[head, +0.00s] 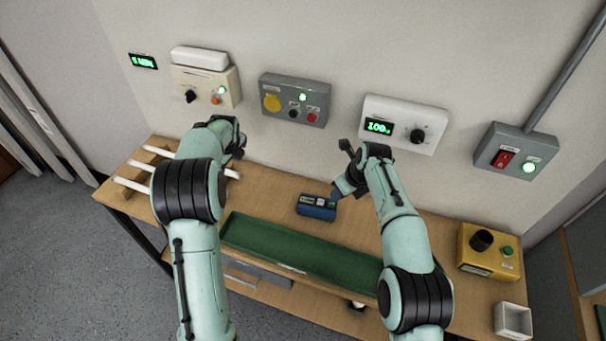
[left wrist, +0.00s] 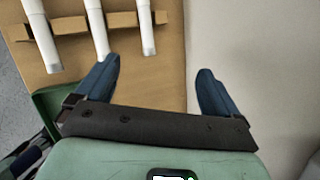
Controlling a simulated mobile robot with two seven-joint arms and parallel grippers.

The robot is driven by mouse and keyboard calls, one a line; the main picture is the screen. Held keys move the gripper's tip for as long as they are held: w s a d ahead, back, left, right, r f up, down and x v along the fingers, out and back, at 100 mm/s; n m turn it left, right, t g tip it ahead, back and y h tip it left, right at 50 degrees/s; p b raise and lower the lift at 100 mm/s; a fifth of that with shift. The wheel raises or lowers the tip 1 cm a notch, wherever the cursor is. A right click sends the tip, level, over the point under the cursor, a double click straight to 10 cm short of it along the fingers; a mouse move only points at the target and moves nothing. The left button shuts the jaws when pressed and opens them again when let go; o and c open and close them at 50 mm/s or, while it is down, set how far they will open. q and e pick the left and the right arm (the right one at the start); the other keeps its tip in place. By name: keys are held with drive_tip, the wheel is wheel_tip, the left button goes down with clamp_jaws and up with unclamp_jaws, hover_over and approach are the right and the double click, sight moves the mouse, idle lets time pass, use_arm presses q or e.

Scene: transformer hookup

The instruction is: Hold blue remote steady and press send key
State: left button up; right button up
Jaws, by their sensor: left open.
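The blue remote (head: 317,207) lies on the wooden bench, near its middle, with a small display and keys on its top face. My right gripper (head: 337,194) is just at the remote's right end. Its fingers are small and partly hidden here, so I cannot tell whether it touches the remote or is open. My left gripper is open and empty in the left wrist view (left wrist: 155,88), over the bench near the white tubes. In the head view its fingers are mostly hidden behind my left wrist. The send key is too small to single out.
White tubes (head: 137,188) lie in a wooden rack at the bench's left end. A green tray (head: 300,262) lies along the front. Control boxes, including a grey one (head: 294,98), hang on the wall.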

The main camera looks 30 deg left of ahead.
use_arm(q)
drive_tip(key=w+d+f+n+g+h, duration=0.1)
drive_tip(key=w+d, duration=0.2)
drive_tip(key=d, duration=0.4)
drive_tip(key=w+d+f+n+g+h, duration=0.1)
drive_tip(key=w+d+h, duration=0.15)
drive_tip(key=d, duration=0.45)
drive_tip(key=n+g, duration=0.1)
drive_tip(key=n, duration=0.1)
hover_over(307, 201)
drive_tip(key=shift+h, duration=0.45)
wheel_tip(307, 201, down, 13)
drive_tip(key=shift+r, duration=0.2)
drive_tip(key=shift+w, duration=0.1)
drive_tip(key=c, duration=1.2)
use_arm(e)
drive_tip(key=shift+c, duration=0.3)
use_arm(q)
drive_tip(key=shift+o, duration=0.2)
use_arm(e)
clamp_jaws()
